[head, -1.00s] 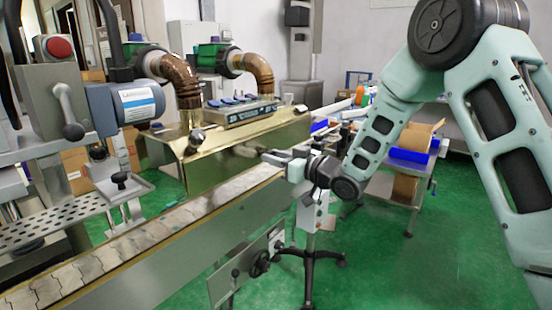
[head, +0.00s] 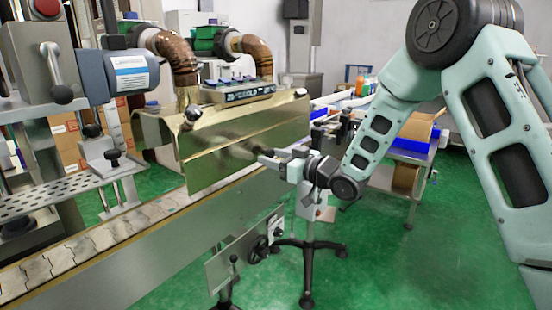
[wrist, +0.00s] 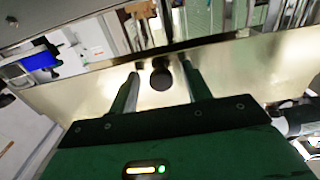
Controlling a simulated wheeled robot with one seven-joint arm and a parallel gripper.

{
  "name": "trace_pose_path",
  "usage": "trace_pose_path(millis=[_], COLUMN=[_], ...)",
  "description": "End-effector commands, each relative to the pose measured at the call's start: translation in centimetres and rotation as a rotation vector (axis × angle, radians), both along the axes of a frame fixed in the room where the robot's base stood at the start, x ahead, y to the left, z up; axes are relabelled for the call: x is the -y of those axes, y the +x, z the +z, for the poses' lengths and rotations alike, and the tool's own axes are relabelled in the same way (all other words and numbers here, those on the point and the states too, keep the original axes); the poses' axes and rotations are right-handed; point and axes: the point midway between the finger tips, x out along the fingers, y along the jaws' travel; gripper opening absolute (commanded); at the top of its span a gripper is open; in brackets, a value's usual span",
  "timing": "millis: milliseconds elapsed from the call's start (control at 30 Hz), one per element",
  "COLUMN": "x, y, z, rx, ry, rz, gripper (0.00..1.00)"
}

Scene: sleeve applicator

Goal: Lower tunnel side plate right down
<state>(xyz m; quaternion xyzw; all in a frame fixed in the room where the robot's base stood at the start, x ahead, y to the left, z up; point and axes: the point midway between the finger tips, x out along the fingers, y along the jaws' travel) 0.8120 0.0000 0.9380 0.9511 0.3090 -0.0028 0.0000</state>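The tunnel side plate (head: 215,148) is a brass-coloured metal panel on the near side of the tunnel, above the conveyor. It looks upright or slightly tilted. My gripper (head: 262,156) reaches toward the plate's face from the right. In the wrist view, the plate (wrist: 90,92) spans the picture as a shiny sheet. My gripper (wrist: 160,83) also shows there, its two fingers apart on either side of a dark round knob (wrist: 160,76). Gaps show between knob and fingers, so it is not gripped. The knob is hard to make out in the head view.
The conveyor (head: 75,252) runs under the tunnel toward the lower left. A motor unit (head: 125,75) and perforated bracket (head: 50,190) stand at left. A control panel (head: 236,92) sits on the tunnel top. A black-footed stand (head: 308,250) is below my arm; green floor is clear at lower right.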

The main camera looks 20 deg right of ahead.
Motion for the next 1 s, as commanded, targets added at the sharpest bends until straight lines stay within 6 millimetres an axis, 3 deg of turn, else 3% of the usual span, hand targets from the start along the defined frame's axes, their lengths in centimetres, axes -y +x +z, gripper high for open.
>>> trace_pose_path(millis=[267,700,1000], x=[1.4,7.4,9.9], y=[-1.7,-9.9,-13.5], z=[0.1,0.1,0.1], rx=[0.002,0.0,0.0], ry=[0.0,0.0,0.0], rz=[-0.003,-0.005,-0.002], gripper=[0.48,0.48,0.48])
